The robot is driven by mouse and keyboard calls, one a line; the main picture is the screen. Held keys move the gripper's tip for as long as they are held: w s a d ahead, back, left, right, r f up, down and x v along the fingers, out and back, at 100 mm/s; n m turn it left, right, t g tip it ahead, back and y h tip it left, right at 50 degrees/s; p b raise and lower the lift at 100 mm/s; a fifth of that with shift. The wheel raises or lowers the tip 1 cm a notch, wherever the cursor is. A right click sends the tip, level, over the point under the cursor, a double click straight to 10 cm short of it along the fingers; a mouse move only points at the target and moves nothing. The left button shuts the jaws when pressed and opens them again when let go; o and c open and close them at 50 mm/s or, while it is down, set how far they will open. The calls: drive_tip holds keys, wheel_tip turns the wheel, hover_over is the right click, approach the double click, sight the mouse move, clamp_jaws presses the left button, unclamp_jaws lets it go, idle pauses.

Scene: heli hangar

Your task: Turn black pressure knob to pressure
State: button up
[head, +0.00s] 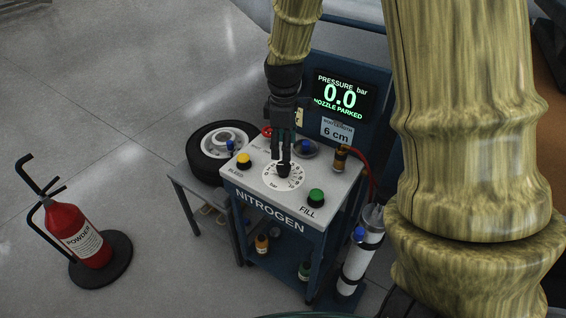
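The black pressure knob (284,171) sits at the middle of a round white dial (270,177) on the light top panel of the nitrogen cart (332,193). My gripper (284,160) points down from above, its fingertips at the knob. The fingers partly hide the knob and dial, and I cannot tell whether they touch or grip it. The screen (342,96) behind reads pressure 0.0 bar, nozzle parked.
A yellow bleed button (243,161) and green fill button (316,197) flank the dial. A brass nozzle (341,158) with a red hose stands behind right. A wheel (221,140) lies on a side table. A red extinguisher (80,236) stands on the floor, left.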

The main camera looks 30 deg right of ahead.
sight(284, 165)
drive_tip(key=shift+f, duration=3.55)
drive_tip(key=c, duration=1)
drive_tip(key=shift+c, duration=0.2)
